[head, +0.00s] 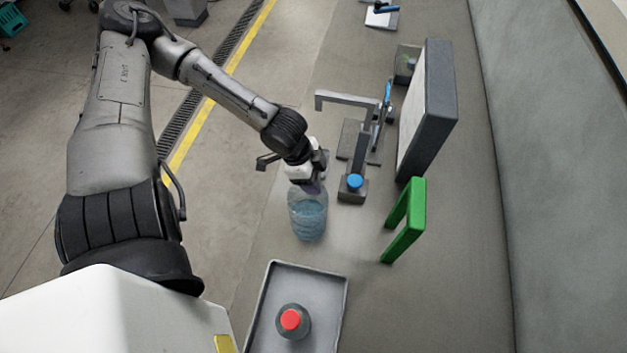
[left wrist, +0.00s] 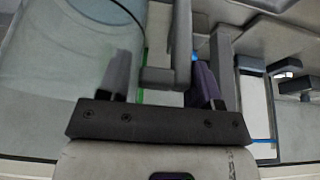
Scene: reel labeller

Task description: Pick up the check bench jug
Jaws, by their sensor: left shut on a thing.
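A clear bluish jug (head: 308,217) shows upright in the head view, just above the grey tray. My left gripper (head: 311,187) is at the jug's top and shut on it; the exact grip is partly hidden. I cannot tell if the jug touches the bench. In the left wrist view the jug's translucent wall (left wrist: 65,65) fills the left side, beside the dark fingers of my left gripper (left wrist: 162,82). My right gripper is not in view.
A grey tray (head: 341,320) holds a dark round piece with a red top (head: 291,320). Right of the jug stand a blue-topped post (head: 354,183), a green frame (head: 417,212) and a dark upright panel (head: 440,105). The bench (head: 460,270) is clear at lower right.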

